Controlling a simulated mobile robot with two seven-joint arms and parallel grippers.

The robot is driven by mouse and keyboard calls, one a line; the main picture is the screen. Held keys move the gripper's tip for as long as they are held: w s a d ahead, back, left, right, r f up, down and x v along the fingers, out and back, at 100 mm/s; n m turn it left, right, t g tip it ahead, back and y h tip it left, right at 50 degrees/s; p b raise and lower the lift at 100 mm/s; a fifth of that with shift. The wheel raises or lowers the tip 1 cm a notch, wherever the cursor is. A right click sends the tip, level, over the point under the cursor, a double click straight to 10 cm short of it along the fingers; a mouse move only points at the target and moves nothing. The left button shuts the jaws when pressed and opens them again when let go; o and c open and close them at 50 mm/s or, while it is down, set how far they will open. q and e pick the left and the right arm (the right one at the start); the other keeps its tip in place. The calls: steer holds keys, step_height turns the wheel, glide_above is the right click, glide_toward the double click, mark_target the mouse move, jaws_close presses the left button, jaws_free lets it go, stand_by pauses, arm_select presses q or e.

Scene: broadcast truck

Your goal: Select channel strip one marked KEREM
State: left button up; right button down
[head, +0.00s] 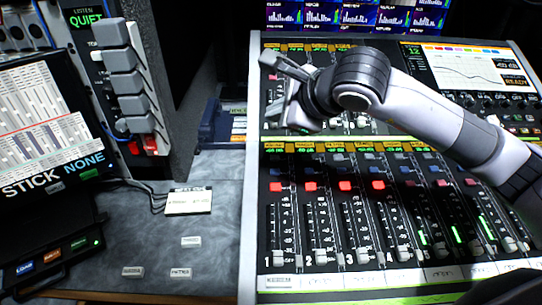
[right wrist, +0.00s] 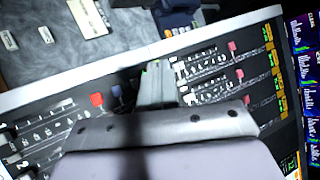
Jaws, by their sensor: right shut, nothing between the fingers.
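The mixing console (head: 250,205) fills the right of the head view. Its lower bank has several strips, each with a small screen on top, a blue-grey button, a red button and a fader. The leftmost strip (head: 275,215) is marked 1 beside its fader; its name label (head: 280,283) is too small to read surely. My right gripper (head: 276,76) is shut and empty, over the left of the upper bank. Its closed fingers (right wrist: 155,85) show above the panel in the right wrist view, hiding part of it; contact cannot be told. My left gripper is not in view.
A tilted screen (head: 42,128) and a dark box with lit buttons (head: 50,250) stand at left. A grey key panel (head: 122,75) rises beside them. Loose labels and a card (head: 188,201) lie on the grey desk. Meter screens (head: 350,15) stand behind the console.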

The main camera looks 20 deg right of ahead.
steer(key=shift+d, duration=0.1)
steer(key=b, duration=0.3)
glide_above(277, 165)
steer(key=f, duration=0.7)
steer(key=shift+s, duration=0.2)
steer(key=shift+w+f+b, duration=0.15)
steer(key=shift+f+b, duration=0.7)
steer(key=shift+b, duration=0.15)
stand_by(0.9)
steer(key=shift+f+b, duration=0.45)
steer(key=shift+b, duration=0.35)
